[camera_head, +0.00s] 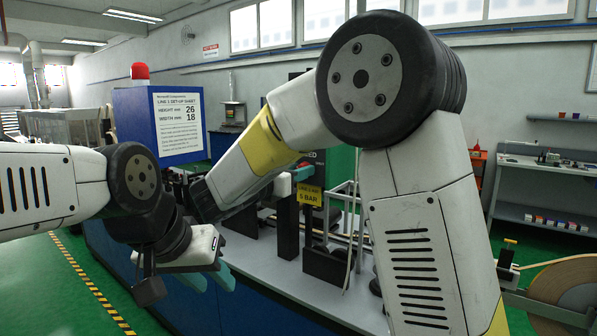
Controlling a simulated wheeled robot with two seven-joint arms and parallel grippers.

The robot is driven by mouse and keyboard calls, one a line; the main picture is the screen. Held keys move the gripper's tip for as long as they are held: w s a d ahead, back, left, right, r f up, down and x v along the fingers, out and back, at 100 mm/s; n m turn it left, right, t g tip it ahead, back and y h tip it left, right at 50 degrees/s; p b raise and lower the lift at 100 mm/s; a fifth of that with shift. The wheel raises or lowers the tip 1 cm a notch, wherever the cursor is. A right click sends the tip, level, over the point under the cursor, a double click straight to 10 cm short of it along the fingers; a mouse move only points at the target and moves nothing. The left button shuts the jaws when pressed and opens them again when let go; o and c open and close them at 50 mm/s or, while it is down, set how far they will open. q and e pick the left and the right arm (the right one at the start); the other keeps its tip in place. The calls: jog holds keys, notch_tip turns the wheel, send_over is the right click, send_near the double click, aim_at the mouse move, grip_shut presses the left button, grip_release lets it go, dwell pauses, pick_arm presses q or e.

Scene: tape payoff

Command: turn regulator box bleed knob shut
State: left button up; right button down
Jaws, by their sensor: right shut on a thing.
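A yellow sign reading "6 BAR" (310,195) is at the middle of the bench, beside dark upright blocks (288,225). My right arm reaches down and left across the view. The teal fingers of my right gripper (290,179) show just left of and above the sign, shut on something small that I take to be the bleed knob. My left gripper (208,280) hangs at the bench's front left edge, its two teal fingers apart and empty.
A blue cabinet with a setup sheet (178,122) and a red lamp (140,71) stands at the back left. Grey bench top (330,297) is bare at the front. A large tan reel (568,290) is at the right. Green floor lies left.

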jog(key=shift+m, duration=0.4)
jog(key=m, duration=1.6)
jog(key=shift+s+d+f+m, duration=0.1)
jog(key=shift+d+f+m, duration=0.05)
jog(key=shift+m, duration=0.55)
jog(key=c, duration=1.1)
grip_release()
